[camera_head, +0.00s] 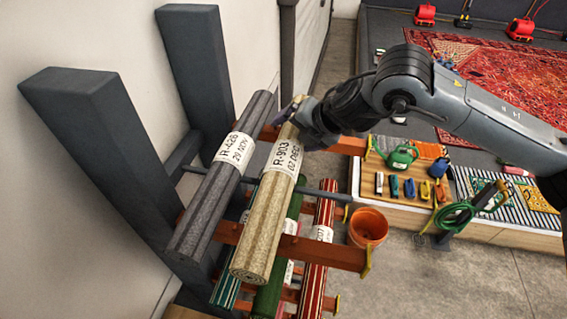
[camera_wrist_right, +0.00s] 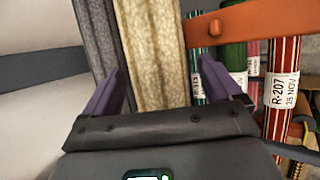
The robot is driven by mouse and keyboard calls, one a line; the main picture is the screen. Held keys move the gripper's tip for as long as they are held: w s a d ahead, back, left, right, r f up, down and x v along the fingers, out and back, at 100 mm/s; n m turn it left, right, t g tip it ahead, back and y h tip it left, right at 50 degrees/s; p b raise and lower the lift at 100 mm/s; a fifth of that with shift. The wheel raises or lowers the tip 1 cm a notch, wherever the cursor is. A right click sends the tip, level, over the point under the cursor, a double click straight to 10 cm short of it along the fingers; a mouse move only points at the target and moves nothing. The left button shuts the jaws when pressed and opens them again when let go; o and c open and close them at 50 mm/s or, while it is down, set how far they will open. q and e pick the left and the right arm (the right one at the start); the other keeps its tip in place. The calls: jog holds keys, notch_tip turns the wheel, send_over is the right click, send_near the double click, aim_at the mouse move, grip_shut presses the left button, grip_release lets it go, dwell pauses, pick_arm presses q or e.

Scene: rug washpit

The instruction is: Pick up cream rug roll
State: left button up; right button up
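The cream rug roll (camera_head: 264,225), labelled R-903, lies across the orange arms of the rack in the head view. It shows between the fingers in the right wrist view (camera_wrist_right: 152,45). My right gripper (camera_head: 297,112) is at the roll's far end, beyond the label. Its purple fingers (camera_wrist_right: 162,65) are open, one on each side of the roll, with a clear gap on the right side. Whether the left finger touches the roll cannot be told. My left gripper is not in view.
A grey rug roll (camera_head: 205,205), labelled R-426, lies close along the cream roll's left side. Green and red striped rolls (camera_head: 315,262) lie on lower arms. Dark rack posts (camera_head: 100,150) stand at the left.

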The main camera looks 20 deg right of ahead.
jog(key=c, duration=1.2)
jog(key=shift+r, duration=0.1)
jog(key=shift+c, duration=1)
jog(key=shift+r, duration=0.1)
